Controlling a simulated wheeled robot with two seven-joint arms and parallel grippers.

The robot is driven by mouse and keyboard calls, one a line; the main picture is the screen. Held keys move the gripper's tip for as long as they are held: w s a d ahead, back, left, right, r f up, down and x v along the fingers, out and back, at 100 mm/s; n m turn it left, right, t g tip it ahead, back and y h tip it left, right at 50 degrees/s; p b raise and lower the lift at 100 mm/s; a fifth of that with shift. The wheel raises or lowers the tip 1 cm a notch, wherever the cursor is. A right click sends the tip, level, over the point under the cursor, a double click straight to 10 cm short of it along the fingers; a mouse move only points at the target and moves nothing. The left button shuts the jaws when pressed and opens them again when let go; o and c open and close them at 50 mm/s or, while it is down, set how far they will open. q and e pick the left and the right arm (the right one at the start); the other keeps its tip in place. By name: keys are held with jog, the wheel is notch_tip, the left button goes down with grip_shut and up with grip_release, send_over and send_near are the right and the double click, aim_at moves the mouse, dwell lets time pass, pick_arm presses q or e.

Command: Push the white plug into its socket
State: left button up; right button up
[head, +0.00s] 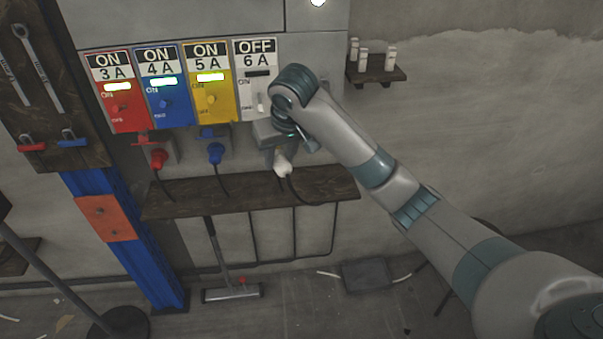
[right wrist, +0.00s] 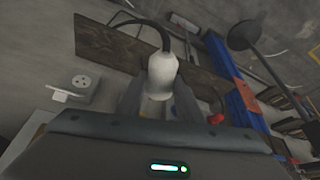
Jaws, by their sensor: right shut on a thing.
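The white plug (head: 283,167) hangs at the front of my right gripper (head: 280,150), just above the dark shelf, with a black cable running down from it. In the right wrist view the plug (right wrist: 161,75) stands between the two fingers of the right gripper (right wrist: 158,100), which is shut on it. A pale socket (right wrist: 82,82) with a round face and a white flap shows apart from the plug, to its left in that view. No plug shows in it. My left gripper is not in view.
The white 6 A switch (head: 256,80) reads OFF; the red, blue and yellow ones read ON. A red plug (head: 158,158) and a blue plug (head: 216,153) are beside the white one. A wooden shelf (head: 180,198) runs below. A small shelf (head: 378,70) is at right.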

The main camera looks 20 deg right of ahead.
aim_at(277, 168)
jog(key=s, duration=0.1)
jog(key=s+a+b, duration=0.1)
jog(key=s, duration=0.1)
jog(key=s+a, duration=0.1)
jog(key=shift+s+r, duration=0.15)
jog(key=shift+r, duration=0.2)
pick_arm(q)
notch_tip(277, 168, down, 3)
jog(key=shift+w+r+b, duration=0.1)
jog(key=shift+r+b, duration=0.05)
jog(key=shift+b, duration=0.55)
pick_arm(e)
jog(key=s+d+f, duration=0.2)
jog(key=s+f, duration=0.1)
jog(key=s, duration=0.5)
jog(key=shift+d+m, duration=0.4)
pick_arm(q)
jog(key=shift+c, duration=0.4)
pick_arm(e)
jog(key=shift+f, duration=0.1)
